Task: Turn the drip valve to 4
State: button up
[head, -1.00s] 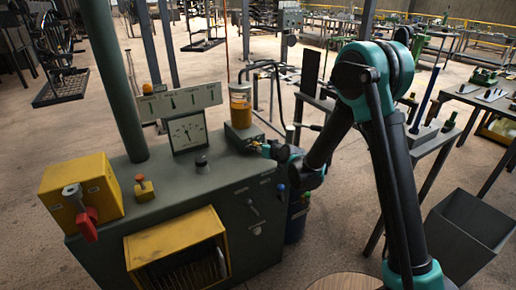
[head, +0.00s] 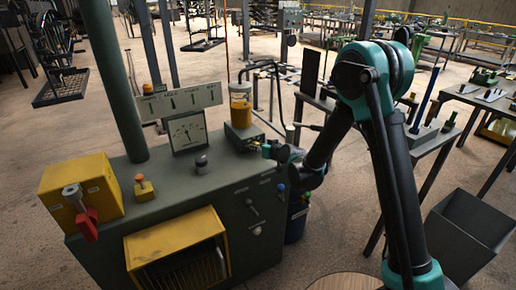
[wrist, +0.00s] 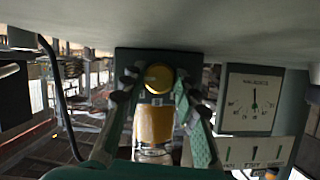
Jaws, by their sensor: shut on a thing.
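The drip oiler is a clear jar of amber oil (head: 240,110) on a grey block (head: 240,137) at the back right corner of the green machine. In the wrist view the jar (wrist: 154,124) appears upside down, beyond a round brass-coloured knob (wrist: 158,78), the drip valve, on a dark face with small pale marks. I cannot read the marks or the knob's setting. My gripper (wrist: 160,90) has one finger on each side of the knob and is shut on it. In the head view my gripper (head: 268,150) is at the block's right side, its fingertips largely hidden.
The machine top (head: 170,178) carries a dial gauge (head: 187,131), a dark knob (head: 201,165), an orange button box (head: 144,188) and a yellow box with a red handle (head: 82,193). A label plate (head: 180,100) stands behind. Bent pipes (head: 265,66) rise near the jar.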

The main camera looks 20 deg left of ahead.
jog(key=o, duration=1.2)
jog(key=shift+c, duration=0.2)
jog(key=v, duration=1.2)
jog(key=shift+r, duration=0.1)
